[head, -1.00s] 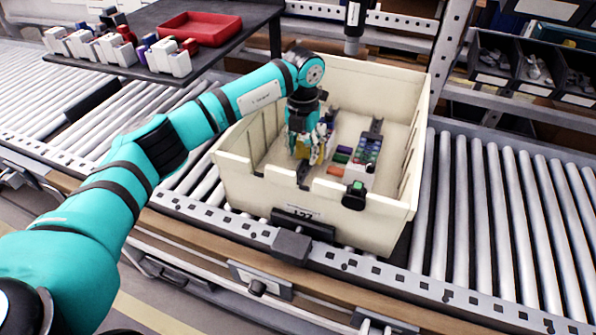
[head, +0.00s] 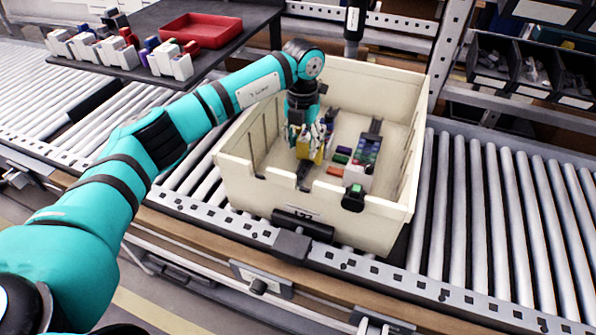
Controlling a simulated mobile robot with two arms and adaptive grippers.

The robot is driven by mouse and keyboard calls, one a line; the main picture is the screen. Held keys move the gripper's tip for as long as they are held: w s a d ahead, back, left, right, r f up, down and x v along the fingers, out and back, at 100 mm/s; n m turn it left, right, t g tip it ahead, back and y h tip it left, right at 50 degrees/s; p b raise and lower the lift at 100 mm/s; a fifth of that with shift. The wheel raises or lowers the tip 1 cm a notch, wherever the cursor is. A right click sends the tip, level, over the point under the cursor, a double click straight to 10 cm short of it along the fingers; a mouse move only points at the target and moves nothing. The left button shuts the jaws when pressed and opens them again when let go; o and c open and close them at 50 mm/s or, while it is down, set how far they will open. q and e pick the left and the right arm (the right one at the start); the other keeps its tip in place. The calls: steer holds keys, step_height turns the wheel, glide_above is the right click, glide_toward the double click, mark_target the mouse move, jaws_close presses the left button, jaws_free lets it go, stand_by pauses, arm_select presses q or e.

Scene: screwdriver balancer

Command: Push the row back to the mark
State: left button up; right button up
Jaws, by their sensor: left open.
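A cream crate (head: 237,180) stands on the roller conveyor. Inside it, small coloured pieces make a short row: purple (head: 343,150), green (head: 340,158) and orange (head: 335,170). The fingers hide part of the crate floor. I cannot make out a mark. My right gripper is out of view.
Crate walls surround the gripper closely. A green-and-black piece (head: 353,196) sits at the front wall. A dark shelf (head: 150,22) at upper left holds a red tray (head: 202,29) and several white pieces. Rollers to the right (head: 500,220) are clear.

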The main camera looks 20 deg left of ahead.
arm_select(q)
step_height(320, 180, up, 11)
steer(key=p, duration=0.7)
steer(key=shift+s, duration=0.45)
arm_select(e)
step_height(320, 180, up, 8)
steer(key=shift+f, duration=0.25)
